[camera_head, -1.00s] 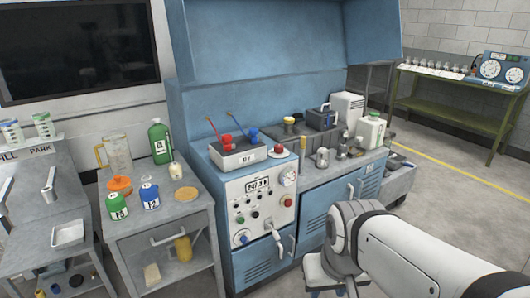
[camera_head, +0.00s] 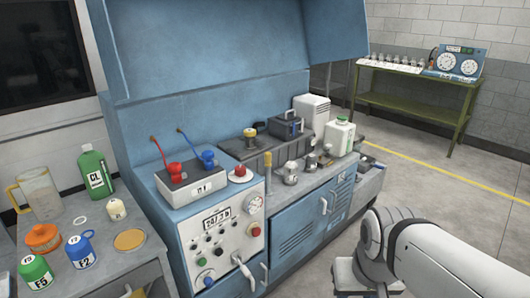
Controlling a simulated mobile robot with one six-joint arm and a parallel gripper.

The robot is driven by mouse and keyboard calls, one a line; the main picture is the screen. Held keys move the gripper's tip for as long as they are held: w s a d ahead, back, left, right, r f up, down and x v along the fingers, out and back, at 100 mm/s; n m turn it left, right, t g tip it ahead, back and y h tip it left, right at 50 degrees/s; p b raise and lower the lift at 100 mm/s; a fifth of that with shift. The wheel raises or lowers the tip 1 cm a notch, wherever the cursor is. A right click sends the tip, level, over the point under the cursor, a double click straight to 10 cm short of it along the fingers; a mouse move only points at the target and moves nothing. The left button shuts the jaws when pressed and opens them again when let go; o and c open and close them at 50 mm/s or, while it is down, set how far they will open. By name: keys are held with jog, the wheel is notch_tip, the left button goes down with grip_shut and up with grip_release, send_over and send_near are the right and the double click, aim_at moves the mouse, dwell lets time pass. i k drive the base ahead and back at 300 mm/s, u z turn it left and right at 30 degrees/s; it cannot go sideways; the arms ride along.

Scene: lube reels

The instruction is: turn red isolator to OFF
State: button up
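The blue cabinet's white control panel (camera_head: 222,243) faces me left of centre. It carries a display, a round gauge, small buttons, a blue knob (camera_head: 205,278) and a pale lever handle (camera_head: 243,267). A small red knob (camera_head: 255,229) sits at its right side below the gauge. A red button-like piece (camera_head: 240,170) stands on a pale base on the cabinet top. I cannot tell which red piece is the isolator, nor read any OFF mark. My white arm shows at lower right, apart from the panel. My gripper is not visible.
A grey side table (camera_head: 110,287) at left holds bottles and a jug. A grey box (camera_head: 192,183) with red and blue levered pieces sits on the cabinet. A green bench (camera_head: 415,99) stands far right. Floor (camera_head: 460,215) is open beyond my arm.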

aim_at(240, 171)
jog(key=u, duration=0.1)
jog(key=i, duration=1.3)
jog(key=u, duration=0.8)
